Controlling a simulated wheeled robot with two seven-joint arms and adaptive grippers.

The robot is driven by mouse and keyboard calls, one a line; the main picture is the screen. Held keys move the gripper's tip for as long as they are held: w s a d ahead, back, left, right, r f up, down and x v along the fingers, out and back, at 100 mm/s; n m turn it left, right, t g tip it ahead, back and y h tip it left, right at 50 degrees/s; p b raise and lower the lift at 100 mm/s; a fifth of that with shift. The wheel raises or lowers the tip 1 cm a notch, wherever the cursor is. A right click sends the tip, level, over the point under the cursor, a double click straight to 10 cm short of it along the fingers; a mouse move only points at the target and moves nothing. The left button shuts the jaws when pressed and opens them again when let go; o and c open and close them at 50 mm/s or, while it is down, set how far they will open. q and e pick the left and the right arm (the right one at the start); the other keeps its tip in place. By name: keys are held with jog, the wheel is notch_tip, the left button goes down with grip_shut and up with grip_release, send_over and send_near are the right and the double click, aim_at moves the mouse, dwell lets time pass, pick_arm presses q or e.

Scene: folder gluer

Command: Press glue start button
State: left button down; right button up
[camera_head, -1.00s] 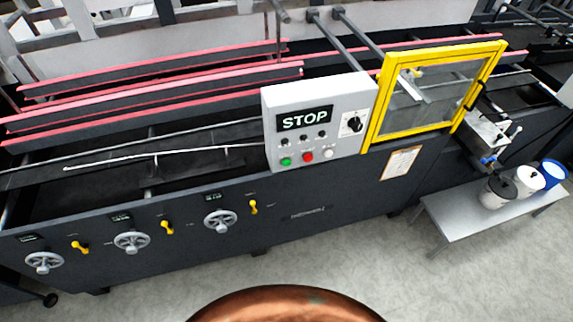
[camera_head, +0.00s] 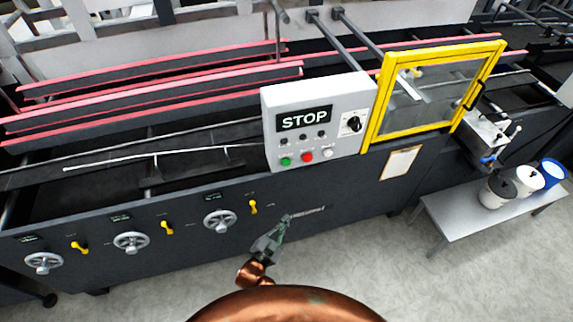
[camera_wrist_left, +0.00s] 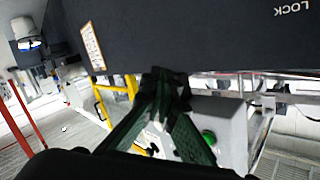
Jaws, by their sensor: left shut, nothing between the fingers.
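The control box (camera_head: 345,97) is a light grey panel on the machine's front, with a STOP display (camera_head: 304,118). Along its lower edge sit a green button (camera_head: 286,161), a red button (camera_head: 307,156) and a white button (camera_head: 328,152). My left gripper (camera_head: 286,219) is shut and empty, below the buttons and apart from the panel in the head view. In the left wrist view its fingers (camera_wrist_left: 163,78) meet at the tips, with the box (camera_wrist_left: 228,118) and a green button (camera_wrist_left: 209,137) behind them. My right gripper is not in view.
A yellow-framed clear guard (camera_head: 425,95) stands right of the box. Handwheels (camera_head: 220,220) and yellow levers (camera_head: 167,228) line the machine's front. A low table (camera_head: 440,212) with several pots is at the right. The floor in front is open.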

aim_at(287, 163)
pick_arm(q)
jog(key=d+r+m+t+h, duration=0.2)
jog(key=d+r, duration=0.1)
jog(key=r, duration=1.5)
jog(key=shift+w+d+r+t, duration=0.25)
jog(key=shift+d+t, duration=0.1)
jog(key=shift+t, duration=0.05)
jog(key=shift+w, duration=0.1)
jog(key=w+a+b, duration=0.2)
jog(key=w, duration=0.6)
jog(key=shift+a, duration=0.4)
jog(key=shift+w, duration=0.2)
jog(key=shift+w+a, duration=0.15)
jog(key=shift+w, duration=0.2)
